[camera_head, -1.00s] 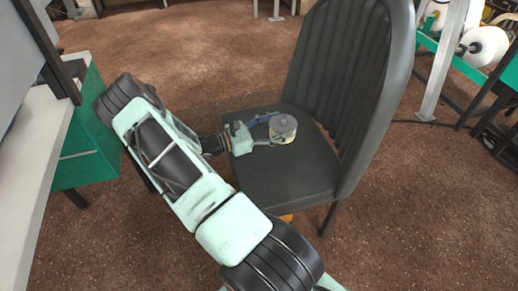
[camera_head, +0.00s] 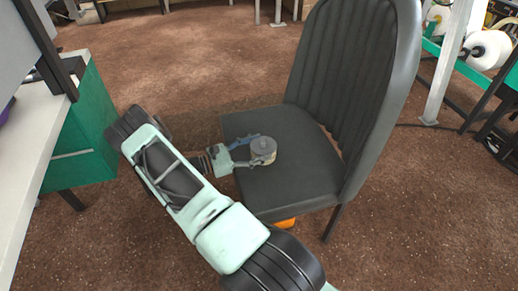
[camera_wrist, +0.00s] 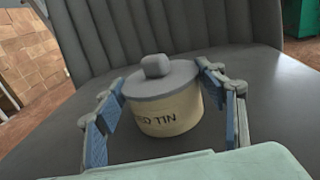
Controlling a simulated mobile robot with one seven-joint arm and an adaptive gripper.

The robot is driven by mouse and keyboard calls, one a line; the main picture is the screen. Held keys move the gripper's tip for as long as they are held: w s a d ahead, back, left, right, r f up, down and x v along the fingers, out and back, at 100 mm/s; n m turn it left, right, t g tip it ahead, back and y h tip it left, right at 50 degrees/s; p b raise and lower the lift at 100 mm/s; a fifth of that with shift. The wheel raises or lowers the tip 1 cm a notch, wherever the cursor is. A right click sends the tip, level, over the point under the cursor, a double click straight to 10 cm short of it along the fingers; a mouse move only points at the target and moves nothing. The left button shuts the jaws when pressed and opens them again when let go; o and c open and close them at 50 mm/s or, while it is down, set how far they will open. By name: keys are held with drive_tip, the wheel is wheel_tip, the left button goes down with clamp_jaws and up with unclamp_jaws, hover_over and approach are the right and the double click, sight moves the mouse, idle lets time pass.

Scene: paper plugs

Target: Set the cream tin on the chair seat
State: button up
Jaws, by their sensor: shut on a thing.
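The cream tin (camera_head: 263,157) has a cream body and a grey lid with a knob. It is upright over the dark seat (camera_head: 300,175) of the chair, left of the seat's middle in the head view. My gripper (camera_head: 257,151) reaches in from the left and is shut on the tin, one finger on each side. In the wrist view the tin (camera_wrist: 168,112) is between the blue-padded fingers (camera_wrist: 165,96), with lettering partly seen on its side. I cannot tell whether its base touches the seat.
The ribbed chair back (camera_head: 350,90) rises on the right of the seat. A green cabinet (camera_head: 80,140) under a pale worktop (camera_head: 35,150) stands at the left. A green frame with white rolls (camera_head: 487,50) is at the upper right. Brown floor lies open around the chair.

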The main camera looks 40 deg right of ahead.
drive_tip(key=shift+f, duration=0.15)
drive_tip(key=o, duration=1.2)
drive_tip(key=shift+w+a+r, duration=0.1)
drive_tip(key=shift+a+r, duration=0.05)
drive_tip(key=shift+r, duration=0.05)
drive_tip(key=p+v, duration=0.1)
drive_tip(key=v, duration=1)
drive_tip(key=shift+a+f, duration=0.1)
drive_tip(key=shift+a, duration=0.25)
